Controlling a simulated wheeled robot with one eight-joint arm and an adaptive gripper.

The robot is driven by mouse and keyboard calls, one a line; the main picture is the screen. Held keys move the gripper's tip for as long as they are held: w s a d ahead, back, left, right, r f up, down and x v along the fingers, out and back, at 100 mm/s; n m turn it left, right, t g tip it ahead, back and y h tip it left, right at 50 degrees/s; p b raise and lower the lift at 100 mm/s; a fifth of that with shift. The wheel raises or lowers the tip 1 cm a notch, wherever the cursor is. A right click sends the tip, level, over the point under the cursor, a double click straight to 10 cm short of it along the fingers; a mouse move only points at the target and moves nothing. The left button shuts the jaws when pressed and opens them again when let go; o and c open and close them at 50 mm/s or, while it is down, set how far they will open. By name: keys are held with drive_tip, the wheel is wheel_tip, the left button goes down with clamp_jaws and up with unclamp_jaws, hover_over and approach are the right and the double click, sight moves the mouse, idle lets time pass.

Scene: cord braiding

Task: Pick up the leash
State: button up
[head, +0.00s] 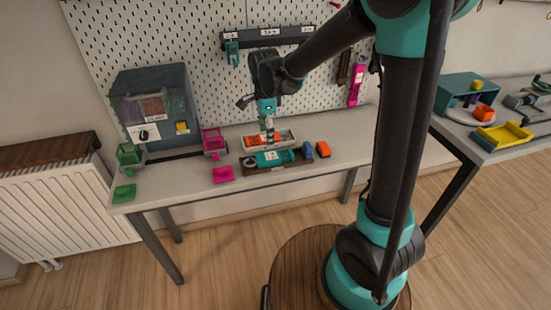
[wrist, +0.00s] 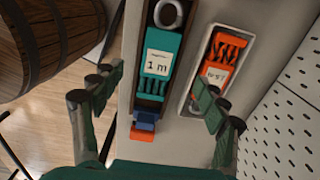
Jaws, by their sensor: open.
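No label reading "leash" can be made out. A teal bundle (wrist: 158,65) tagged "1 m", with a grey ring at one end, lies in a dark brown tray (wrist: 138,58). The teal bundle also shows on the bench in the head view (head: 276,157). An orange bundle (wrist: 222,60) with a white tag lies in a white tray (wrist: 187,108) beside it, towards the pegboard. My gripper (head: 268,128) is above the bench near these trays. In the wrist view my gripper (wrist: 155,97) is open, its fingers spread, with nothing held between them.
A small blue block (head: 307,150) and an orange block (head: 322,148) sit right of the brown tray. Pink holders (head: 223,174) and a green holder (head: 124,192) stand to the left. A dark dispenser box (head: 155,105) stands at the back left. The pegboard (wrist: 285,120) rises behind.

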sight(269, 156)
drive_tip(key=f, duration=0.9)
drive_tip(key=shift+w+d, duration=0.1)
drive_tip(key=shift+d, duration=0.2)
drive_tip(key=c, duration=1.4)
